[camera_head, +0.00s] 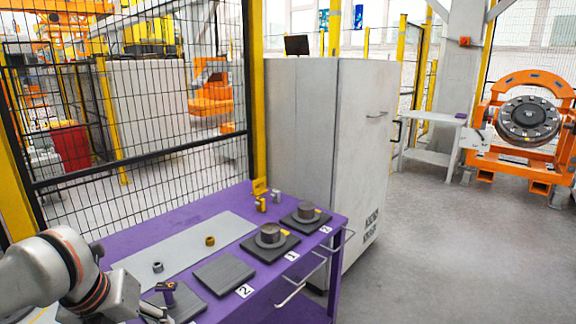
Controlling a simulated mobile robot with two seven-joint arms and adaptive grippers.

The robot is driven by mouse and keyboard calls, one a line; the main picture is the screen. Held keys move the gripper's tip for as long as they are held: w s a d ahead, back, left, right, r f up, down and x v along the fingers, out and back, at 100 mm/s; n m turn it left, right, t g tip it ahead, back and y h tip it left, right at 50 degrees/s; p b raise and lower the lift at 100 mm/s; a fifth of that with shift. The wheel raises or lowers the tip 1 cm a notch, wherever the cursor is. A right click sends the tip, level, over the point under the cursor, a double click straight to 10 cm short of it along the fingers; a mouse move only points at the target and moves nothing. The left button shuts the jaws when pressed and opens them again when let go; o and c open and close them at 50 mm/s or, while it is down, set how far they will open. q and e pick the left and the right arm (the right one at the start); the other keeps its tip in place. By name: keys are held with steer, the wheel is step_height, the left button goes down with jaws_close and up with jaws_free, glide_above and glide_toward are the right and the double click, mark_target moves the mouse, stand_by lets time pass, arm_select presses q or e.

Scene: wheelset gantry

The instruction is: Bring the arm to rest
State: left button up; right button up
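My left arm comes in from the lower left, over the near end of the purple table (120,239). My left gripper (152,312) is at the bottom edge, beside a dark pad; its fingers are too small and partly hidden to tell open from shut. My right arm and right gripper are not in view.
On the table are a grey mat (200,235) with a grey ring (158,267) and a brass ring (210,241), an empty dark pad (225,273), and two pads bearing round parts (270,234) (306,212). A cabinet (360,150) and mesh fence stand behind. Floor at right is clear.

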arm_select(q)
steer(key=w+d+f+n+t+h, duration=0.25)
steer(key=d+f+n+h, duration=0.25)
steer(key=d+f+n, duration=0.8)
step_height(320, 180, down, 8)
steer(key=s+n+t, duration=0.2)
steer(key=n, duration=0.5)
steer(key=s+a+f+n+t+y, duration=0.1)
steer(key=s+a+f+n+y, duration=0.2)
steer(key=s+f, duration=0.9)
steer(key=s+a+n, duration=0.1)
steer(key=a+n, duration=0.2)
steer(key=n, duration=0.2)
steer(key=shift+n+t+y, duration=0.3)
steer(key=shift+n+t, duration=0.05)
steer(key=shift+n, duration=0.05)
